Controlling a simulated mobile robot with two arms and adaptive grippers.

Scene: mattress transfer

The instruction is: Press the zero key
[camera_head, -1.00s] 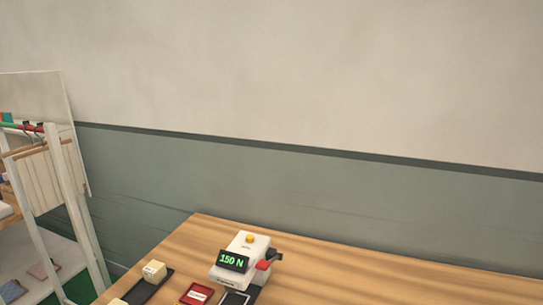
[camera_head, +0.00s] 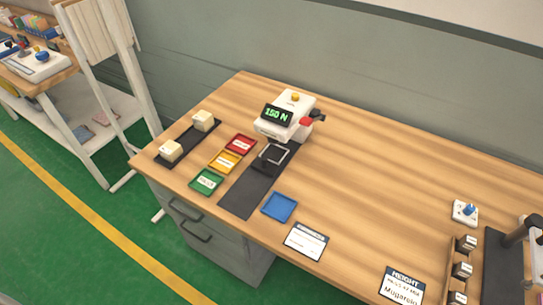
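The white press gauge (camera_head: 287,117) stands on the wooden table near its back edge. Its dark display (camera_head: 277,115) reads 150 N in green. A yellow button (camera_head: 295,97) sits on its top and a red-tipped part (camera_head: 306,121) sticks out at its right side. I cannot make out any lettering that marks a zero key. Neither of my grippers shows in the view.
Red (camera_head: 241,144), yellow (camera_head: 225,161) and green (camera_head: 206,181) trays lie left of a dark strip (camera_head: 246,191). Two cream blocks stand on a black mat (camera_head: 187,143). A blue tray (camera_head: 279,207) and cards lie in front. The table's middle right is clear.

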